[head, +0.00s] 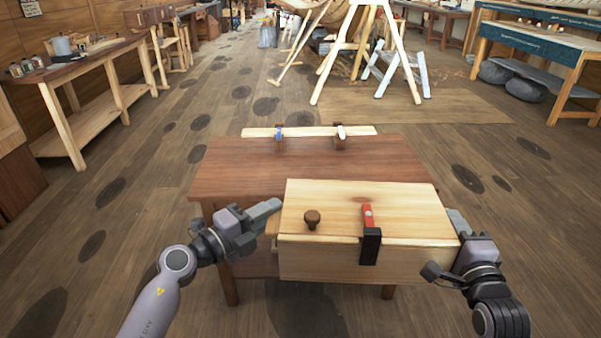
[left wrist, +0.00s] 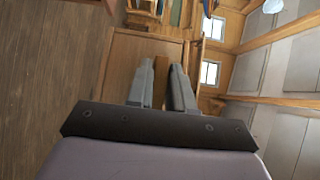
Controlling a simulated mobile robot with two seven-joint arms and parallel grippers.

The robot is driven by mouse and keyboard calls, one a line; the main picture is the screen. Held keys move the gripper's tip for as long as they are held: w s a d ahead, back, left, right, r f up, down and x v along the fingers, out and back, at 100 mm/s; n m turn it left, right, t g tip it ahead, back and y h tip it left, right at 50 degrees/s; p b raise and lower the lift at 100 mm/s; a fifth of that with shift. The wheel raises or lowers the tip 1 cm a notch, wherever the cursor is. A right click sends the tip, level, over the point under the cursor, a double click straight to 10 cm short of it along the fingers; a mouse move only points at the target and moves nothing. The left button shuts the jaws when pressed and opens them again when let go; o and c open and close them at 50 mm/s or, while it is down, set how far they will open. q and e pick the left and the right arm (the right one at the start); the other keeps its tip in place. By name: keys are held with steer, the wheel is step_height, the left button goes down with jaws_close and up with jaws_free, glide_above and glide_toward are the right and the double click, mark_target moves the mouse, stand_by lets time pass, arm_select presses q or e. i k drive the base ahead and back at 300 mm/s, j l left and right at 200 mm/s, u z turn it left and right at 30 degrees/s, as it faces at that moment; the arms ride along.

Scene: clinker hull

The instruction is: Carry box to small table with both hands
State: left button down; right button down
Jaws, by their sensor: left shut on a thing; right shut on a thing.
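My left gripper (head: 268,215) is shut at the box's left end, on what looks like a wooden handle strip; the fingers (left wrist: 161,88) and strip show in the left wrist view. My right gripper (head: 459,225) is shut at the box's right end, its grip partly hidden. The small table (head: 240,168) is reddish brown. The box overlaps its near right part; I cannot tell whether they touch.
A pale strip (head: 260,132) with two small clamps lies along the table's far edge. The table's left and far top is otherwise bare. A workbench (head: 85,65) stands left, trestles (head: 395,72) behind, and blue-topped benches (head: 545,40) at right. Floor around the table is open.

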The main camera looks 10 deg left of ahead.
mark_target(313, 172)
steer(key=i+u, duration=0.2)
steer(key=i, duration=0.2)
steer(key=i+j, duration=0.1)
steer(key=i, duration=1.25)
